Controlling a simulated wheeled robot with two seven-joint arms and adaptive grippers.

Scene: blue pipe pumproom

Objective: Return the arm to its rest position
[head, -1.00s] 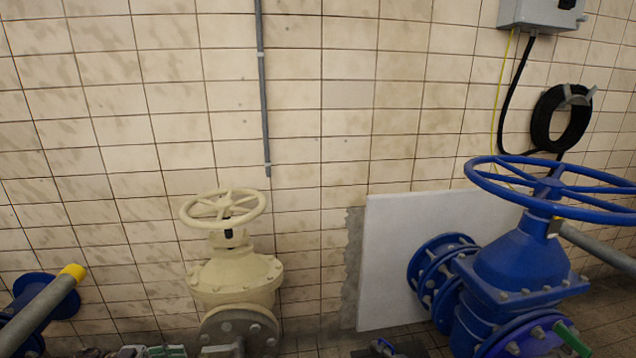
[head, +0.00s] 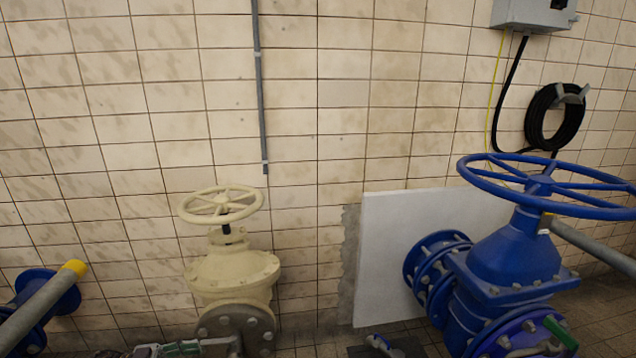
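Neither of my arms nor grippers shows in the head view, so I cannot see whether they are open or shut. A cream valve with a round handwheel (head: 221,205) stands left of the middle, in front of the tiled wall. A large blue valve with a blue handwheel (head: 548,187) stands at the right. Nothing is seen touching either wheel.
A grey pipe with a yellow end (head: 40,302) juts in at the lower left. A white panel (head: 385,255) leans on the wall. A black hose coil (head: 556,117) hangs below a grey box (head: 535,14). Green-handled fittings (head: 182,348) line the bottom edge.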

